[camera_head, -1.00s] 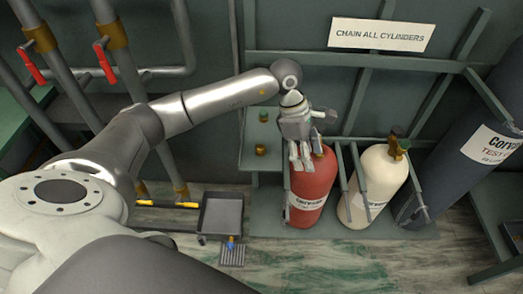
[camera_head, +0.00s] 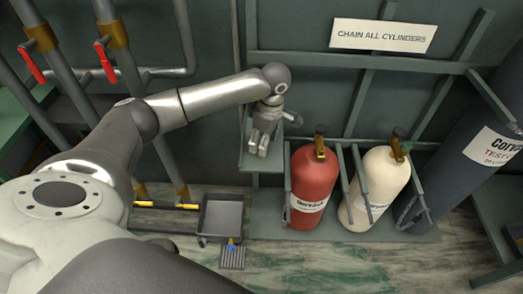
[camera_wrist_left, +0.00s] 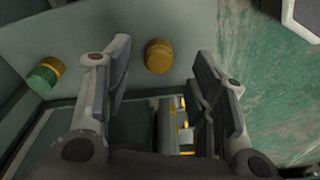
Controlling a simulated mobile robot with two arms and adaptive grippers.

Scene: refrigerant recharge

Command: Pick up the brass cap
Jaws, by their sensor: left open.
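The brass cap (camera_wrist_left: 159,56) is a short, ribbed, gold-coloured cylinder on a grey-green shelf (camera_wrist_left: 190,25). In the left wrist view it shows between the two fingers, just beyond their tips, and nothing touches it visibly. A second cap, green and brass (camera_wrist_left: 45,75), sits to its left on the shelf, outside the fingers. My left gripper (camera_head: 259,152) is open and empty, pointing down over the shelf. In the head view my gripper and wrist hide both caps. My right gripper is not in view.
A red cylinder (camera_head: 314,185) and a cream cylinder (camera_head: 378,185) stand in a rack right of the shelf. A grey tray (camera_head: 221,214) lies below left. Pipes with red handles (camera_head: 106,62) stand at the left.

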